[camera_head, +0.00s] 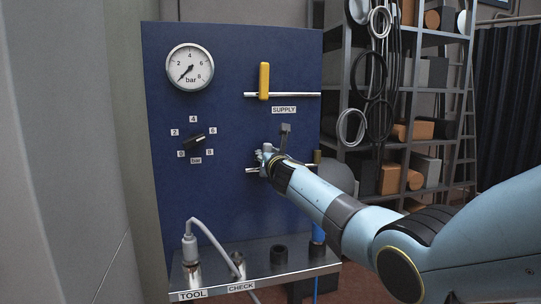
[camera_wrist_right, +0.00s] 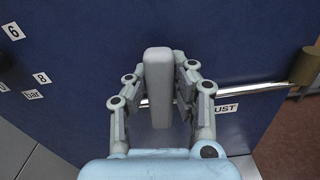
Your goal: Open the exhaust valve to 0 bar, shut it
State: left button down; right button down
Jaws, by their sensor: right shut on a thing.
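The grey exhaust valve handle (camera_wrist_right: 158,75) stands upright, crosswise to its horizontal pipe (camera_wrist_right: 245,98), in the right wrist view. My right gripper (camera_wrist_right: 160,88) is shut on it, with fingers on both sides. In the head view the upper end of the handle (camera_head: 285,129) shows above my right gripper (camera_head: 267,157), which hides the rest of the valve. The exhaust label (camera_wrist_right: 223,108) is partly covered by a finger. The round pressure gauge (camera_head: 190,67) has its needle pointing down-left, at about 0 bar. My left gripper is out of view.
The yellow supply handle (camera_head: 264,81) stands upright, crosswise to its pipe, above the exhaust valve. A black regulator knob (camera_head: 196,142) sits left on the blue panel (camera_head: 225,205). A metal ledge (camera_head: 255,276) holds a hose connector (camera_head: 190,248). A shelf rack with hoses (camera_head: 369,80) stands right.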

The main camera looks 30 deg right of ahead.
jog(key=shift+w+a+f+n, duration=0.1)
jog(key=shift+a+n, duration=0.3)
jog(key=shift+n, duration=0.4)
jog(key=c, duration=1.1)
grip_release()
jog(key=v, duration=1.2)
jog(key=shift+a, duration=0.1)
